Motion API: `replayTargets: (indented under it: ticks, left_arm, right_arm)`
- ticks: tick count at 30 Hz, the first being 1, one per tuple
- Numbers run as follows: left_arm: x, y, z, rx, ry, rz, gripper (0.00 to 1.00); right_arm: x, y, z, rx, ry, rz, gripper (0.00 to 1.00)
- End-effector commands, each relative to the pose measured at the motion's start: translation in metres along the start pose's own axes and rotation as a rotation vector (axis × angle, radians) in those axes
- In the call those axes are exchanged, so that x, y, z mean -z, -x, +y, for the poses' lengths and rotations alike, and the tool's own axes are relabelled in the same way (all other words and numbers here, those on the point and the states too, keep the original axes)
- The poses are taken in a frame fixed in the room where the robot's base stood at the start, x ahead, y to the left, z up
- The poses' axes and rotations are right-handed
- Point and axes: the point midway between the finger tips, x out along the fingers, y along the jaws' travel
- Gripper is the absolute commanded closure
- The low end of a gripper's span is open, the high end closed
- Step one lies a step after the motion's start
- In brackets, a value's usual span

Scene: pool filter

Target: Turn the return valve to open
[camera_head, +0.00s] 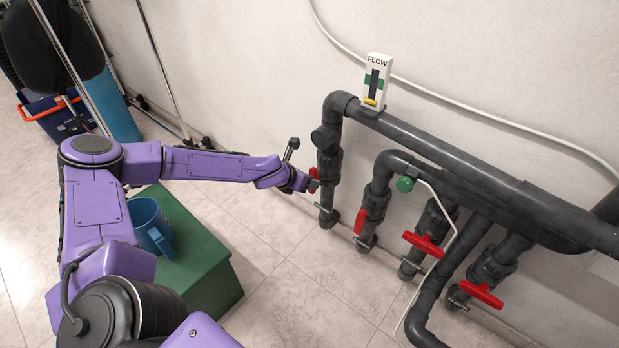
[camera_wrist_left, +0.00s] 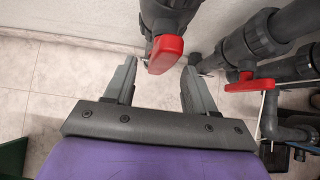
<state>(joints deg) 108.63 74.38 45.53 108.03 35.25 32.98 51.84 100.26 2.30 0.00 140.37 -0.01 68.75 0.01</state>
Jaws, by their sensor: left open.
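Several grey pipes carry valves with red handles; no label tells me which is the return valve. My left gripper (camera_head: 306,183) is at the leftmost valve's red handle (camera_head: 314,180), partly covering it in the head view. In the left wrist view my left gripper (camera_wrist_left: 158,72) is open, and the red handle (camera_wrist_left: 166,54) stands between and just beyond the fingertips, not clamped. The second handle (camera_head: 360,221) lies along its pipe. The third (camera_head: 423,244) and fourth (camera_head: 482,293) lie across theirs. My right gripper is not in view.
A FLOW gauge (camera_head: 376,82) on the top pipe has its yellow marker low. A green box (camera_head: 205,280) with a blue jug (camera_head: 150,225) stands beside my left arm. Floor (camera_head: 290,300) is clear.

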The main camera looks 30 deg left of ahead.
Motion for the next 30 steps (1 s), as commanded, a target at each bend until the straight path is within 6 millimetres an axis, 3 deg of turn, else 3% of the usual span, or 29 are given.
replayTargets:
  ticks: [1,3,9,30]
  left_arm:
    - [-0.006,0.019,0.001,0.0,0.006,-0.004,0.45]
    - [-0.006,0.036,0.001,-0.002,0.007,-0.003,0.45]
    - [-0.003,0.066,0.002,-0.003,0.005,0.0,0.45]
    - [0.002,0.07,0.003,-0.014,-0.049,0.01,0.45]
  right_arm:
    - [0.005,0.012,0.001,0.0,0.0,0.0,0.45]
    - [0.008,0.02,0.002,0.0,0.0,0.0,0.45]
    - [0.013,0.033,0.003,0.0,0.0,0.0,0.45]
    - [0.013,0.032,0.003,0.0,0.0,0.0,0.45]
